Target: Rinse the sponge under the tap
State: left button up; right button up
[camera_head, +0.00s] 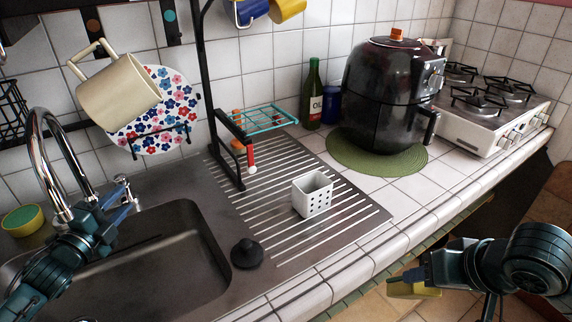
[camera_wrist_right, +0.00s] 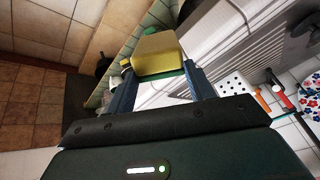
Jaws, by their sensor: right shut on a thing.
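The yellow sponge (camera_head: 415,291) with a green layer is held in my right gripper (camera_head: 418,278), in front of the counter's edge at the lower right. In the right wrist view, the sponge (camera_wrist_right: 155,53) sits between the two blue fingers. The chrome tap (camera_head: 45,150) arches over the left side of the steel sink (camera_head: 165,255). My left gripper (camera_head: 128,204) is at the tap's base, close to the tap's handle (camera_head: 122,183). Whether it touches the handle or how far its fingers are apart is unclear. No running water can be made out.
A black plug (camera_head: 247,253) sits at the sink's right rim. A white perforated holder (camera_head: 312,194) stands on the ribbed drainboard (camera_head: 345,221). A black rack post (camera_head: 207,90) rises behind it. An air fryer (camera_head: 385,95) and stove (camera_head: 490,115) stand further right. A green-yellow bowl (camera_head: 22,221) is at left.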

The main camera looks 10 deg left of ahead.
pick_arm(q)
jog(key=shift+w+d, duration=0.2)
jog(key=shift+w, duration=1.8)
grip_shut()
